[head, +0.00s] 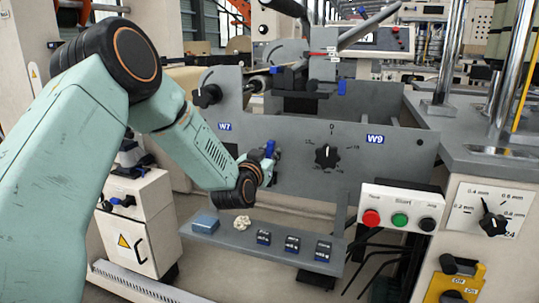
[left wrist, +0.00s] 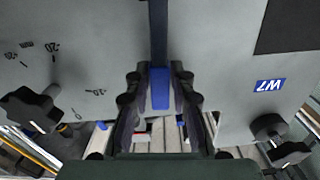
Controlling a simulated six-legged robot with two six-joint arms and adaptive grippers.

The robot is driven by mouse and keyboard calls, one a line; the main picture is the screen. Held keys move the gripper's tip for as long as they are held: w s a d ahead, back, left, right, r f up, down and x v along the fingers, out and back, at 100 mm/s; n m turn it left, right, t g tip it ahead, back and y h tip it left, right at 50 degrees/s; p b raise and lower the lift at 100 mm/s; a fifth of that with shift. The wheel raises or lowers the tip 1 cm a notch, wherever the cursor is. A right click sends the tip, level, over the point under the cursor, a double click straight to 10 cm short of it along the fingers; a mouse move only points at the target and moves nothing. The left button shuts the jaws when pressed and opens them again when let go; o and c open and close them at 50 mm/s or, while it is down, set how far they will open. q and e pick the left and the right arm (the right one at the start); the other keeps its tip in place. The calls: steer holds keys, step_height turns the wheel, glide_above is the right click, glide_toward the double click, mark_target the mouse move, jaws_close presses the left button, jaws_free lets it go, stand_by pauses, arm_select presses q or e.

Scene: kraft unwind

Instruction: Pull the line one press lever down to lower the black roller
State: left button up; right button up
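My left gripper (head: 268,163) is in front of the grey machine panel (head: 290,125), below and right of the W7 label. In the left wrist view, its two dark fingers (left wrist: 160,88) close in on either side of a blue-ended dark lever (left wrist: 160,90), which seems held between them. Part of the blue grip (head: 270,148) shows beside the gripper in the head view. No line-one label is readable on the lever. A dark roller-like part (head: 256,84) sits behind the panel's top edge; I cannot tell whether it is the black roller. My right gripper is out of view.
A shelf (head: 220,232) below carries a blue box (head: 205,223), a pale crumpled lump (head: 242,222) and several small dark blocks. A black knob (head: 328,156) and a button box (head: 400,205) are to the right. Another knob (head: 207,95) is at the panel's upper left.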

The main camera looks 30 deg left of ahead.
arm_select(q)
jaws_close()
